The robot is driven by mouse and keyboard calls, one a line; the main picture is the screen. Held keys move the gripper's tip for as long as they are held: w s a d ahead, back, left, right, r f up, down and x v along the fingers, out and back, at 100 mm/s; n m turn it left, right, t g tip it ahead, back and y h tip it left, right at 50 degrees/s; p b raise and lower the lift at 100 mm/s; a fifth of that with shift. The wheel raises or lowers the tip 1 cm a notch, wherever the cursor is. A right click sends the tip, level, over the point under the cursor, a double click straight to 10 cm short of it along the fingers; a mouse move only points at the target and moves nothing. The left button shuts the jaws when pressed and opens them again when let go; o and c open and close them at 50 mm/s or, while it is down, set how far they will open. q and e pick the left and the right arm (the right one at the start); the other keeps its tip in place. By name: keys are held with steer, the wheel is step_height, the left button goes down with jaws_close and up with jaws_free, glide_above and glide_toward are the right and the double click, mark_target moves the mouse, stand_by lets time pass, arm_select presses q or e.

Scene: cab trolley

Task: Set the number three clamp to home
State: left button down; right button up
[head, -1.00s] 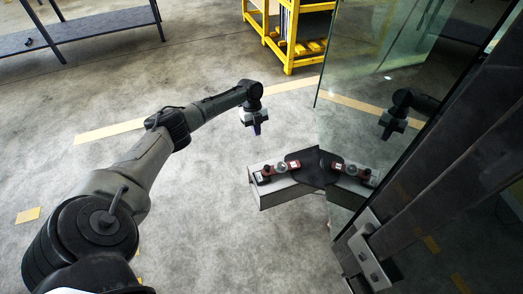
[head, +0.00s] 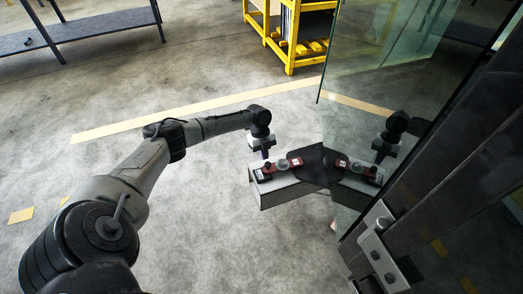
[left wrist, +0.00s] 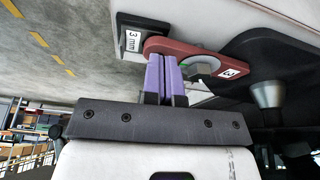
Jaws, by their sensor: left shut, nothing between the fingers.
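The number three clamp (head: 283,164) is a red lever on a pale ledge beside the glass in the head view. In the left wrist view its red lever (left wrist: 187,48) carries a grey knob and a white label that seems to read 3. My left gripper (head: 266,155) is at the clamp's left end. In the left wrist view its purple fingertips (left wrist: 165,58) are together, empty and close against the lever's side; I cannot tell if they touch. My right gripper is not in view.
A tall glass panel (head: 365,75) stands to the right and mirrors the clamp and my arm. A dark plate (head: 315,165) adjoins the ledge (head: 283,190). A yellow rack (head: 290,40) and a grey table (head: 90,30) stand far back. Open floor lies left.

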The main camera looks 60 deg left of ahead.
arm_select(q)
steer(key=shift+d, duration=0.25)
steer(key=p, duration=0.1)
steer(key=d+n+p, duration=0.1)
steer(key=p, duration=0.1)
steer(key=shift+s+r, duration=0.2)
steer(key=shift+s+d+f+n+p, duration=0.1)
steer(key=shift+d+f+n+p, duration=0.15)
steer(key=shift+n+p, duration=0.1)
steer(key=shift+t, duration=0.3)
steer(key=shift+a, duration=0.15)
